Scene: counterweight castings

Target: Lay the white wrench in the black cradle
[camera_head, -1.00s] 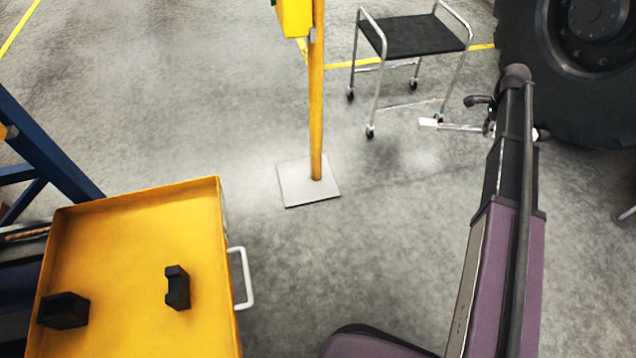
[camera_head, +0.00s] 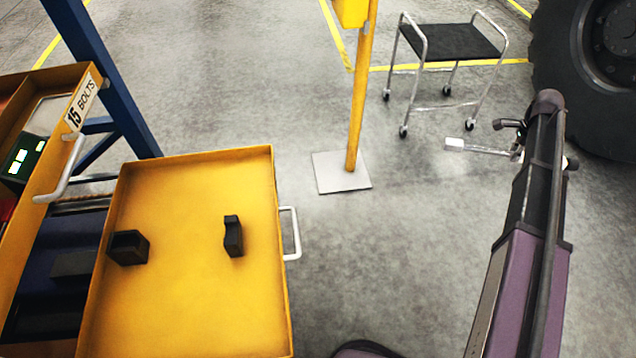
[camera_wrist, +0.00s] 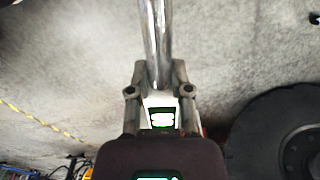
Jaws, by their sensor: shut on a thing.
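The white wrench shows in the head view as a pale bar (camera_head: 478,148) with a white block at its left end. It sticks out to the left from my gripper (camera_head: 516,143), well above the floor. In the wrist view its shiny shaft (camera_wrist: 156,45) runs up from between the two fingers of my gripper (camera_wrist: 158,93), which is shut on it. The black cradle is two separate notched black blocks on the yellow tray, the left block (camera_head: 128,247) and the right block (camera_head: 233,236). Both are empty. My gripper is far to the right of them.
The yellow tray (camera_head: 190,320) has low raised edges and a white handle (camera_head: 291,233). A drawer labelled 15 BOLTS (camera_head: 82,100) and a blue post (camera_head: 100,70) stand left. A yellow pole (camera_head: 361,90), black-topped trolley (camera_head: 450,42) and large tyre (camera_head: 590,90) stand beyond.

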